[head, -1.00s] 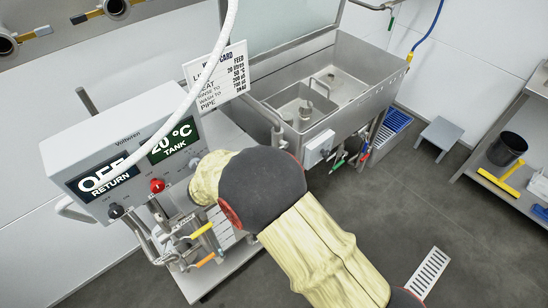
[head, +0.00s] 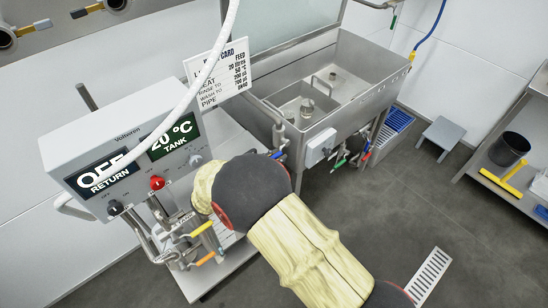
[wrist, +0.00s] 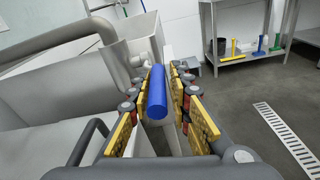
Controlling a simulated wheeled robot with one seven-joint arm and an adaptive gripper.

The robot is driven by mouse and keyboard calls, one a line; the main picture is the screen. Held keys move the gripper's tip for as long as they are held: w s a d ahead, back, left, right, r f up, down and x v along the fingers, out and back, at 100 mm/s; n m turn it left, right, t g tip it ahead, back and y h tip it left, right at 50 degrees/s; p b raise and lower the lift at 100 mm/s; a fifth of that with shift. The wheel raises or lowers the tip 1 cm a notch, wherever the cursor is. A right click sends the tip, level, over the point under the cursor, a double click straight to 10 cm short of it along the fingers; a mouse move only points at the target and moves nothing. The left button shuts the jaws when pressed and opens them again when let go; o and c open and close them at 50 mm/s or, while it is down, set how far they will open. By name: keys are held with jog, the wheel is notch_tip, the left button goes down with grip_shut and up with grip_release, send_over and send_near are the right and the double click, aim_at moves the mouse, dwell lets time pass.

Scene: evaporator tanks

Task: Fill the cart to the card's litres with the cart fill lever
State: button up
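A blue cylindrical handle (wrist: 157,95) lies between the yellow-padded fingers of my gripper (wrist: 160,88) in the wrist view. The fingers stand on both sides of it with narrow gaps, so the gripper looks open around it. In the head view my arm hides the gripper; a bit of blue (head: 278,154) shows just past the arm at the steel sink's near corner. I cannot tell which lever it is. The white card (head: 217,75) reads 20 litres and 50 °C, partly covered by a white hose. A wheeled cart is not clearly identifiable.
The grey control box (head: 125,150) shows OFF RETURN and 20 °C TANK, with a red knob (head: 157,183). Yellow and orange handles (head: 203,230) sit below it. The steel sink (head: 335,95) stands behind.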

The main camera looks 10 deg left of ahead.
jog(key=shift+o, duration=1.4)
jog(key=shift+w+d, duration=0.1)
jog(key=shift+r, duration=0.1)
jog(key=shift+a, duration=0.25)
jog(key=v, duration=1.1)
jog(key=shift+s, duration=0.4)
jog(key=shift+a, duration=0.1)
